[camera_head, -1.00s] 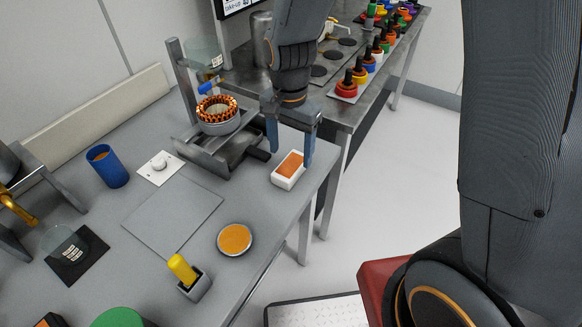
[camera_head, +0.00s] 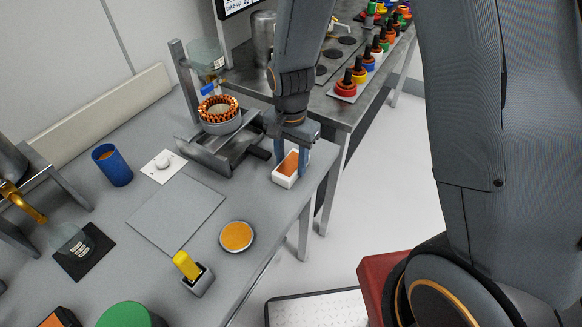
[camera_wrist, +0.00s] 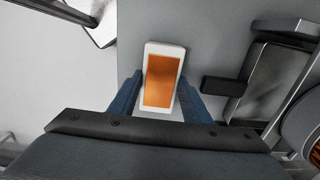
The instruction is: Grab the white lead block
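The white lead block (camera_head: 284,181) is a small white box with an orange top, resting near the right edge of the grey table. It also shows in the wrist view (camera_wrist: 149,50), standing upright between the fingers. My gripper (camera_head: 291,156) points down over it, its blue fingers against the block's two sides. In the wrist view the fingertips (camera_wrist: 160,83) lie close along the left and right faces, with almost no gap. The gripper looks shut on the block, which still sits on the table. The lower parts of the fingers are partly hidden by the block in the head view.
A metal fixture with a copper-wound stator (camera_head: 219,110) stands just left of my gripper. An orange-topped disc (camera_head: 236,236), a yellow-handled stamp (camera_head: 187,266) and a blue cup (camera_head: 112,165) are on the table. A second bench with colourful parts (camera_head: 346,85) is behind.

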